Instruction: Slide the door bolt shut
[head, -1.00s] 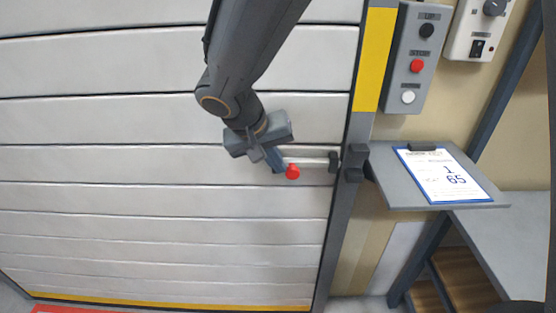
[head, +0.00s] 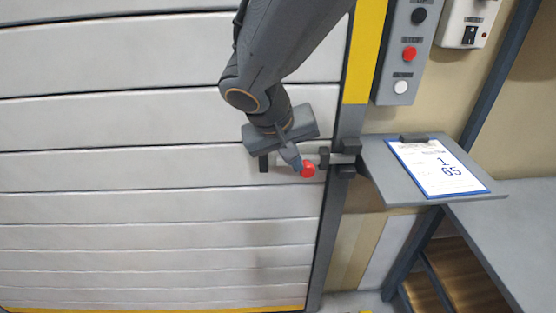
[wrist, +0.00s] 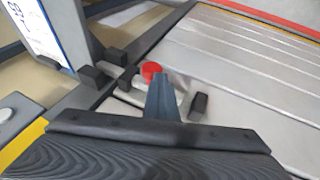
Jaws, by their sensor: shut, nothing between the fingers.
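The door bolt's red knob (head: 308,169) sits low on the white door, close to the right guide bracket (head: 323,159). The bolt's rod (head: 338,158) shows past that bracket and reaches the dark keeper (head: 350,150) on the door frame. How deep it sits inside is hidden. My gripper (head: 297,163) is shut and empty, with its fingertips against or just beside the knob's left side. In the wrist view the shut fingers (wrist: 163,98) cover part of the bolt beside the red knob (wrist: 151,70); I cannot tell whether they touch.
The left guide bracket (head: 263,163) stands below my gripper. A grey shelf with a clipboard (head: 440,167) juts out right of the frame. A button box (head: 405,55) hangs above it. The door face left of the bolt is clear.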

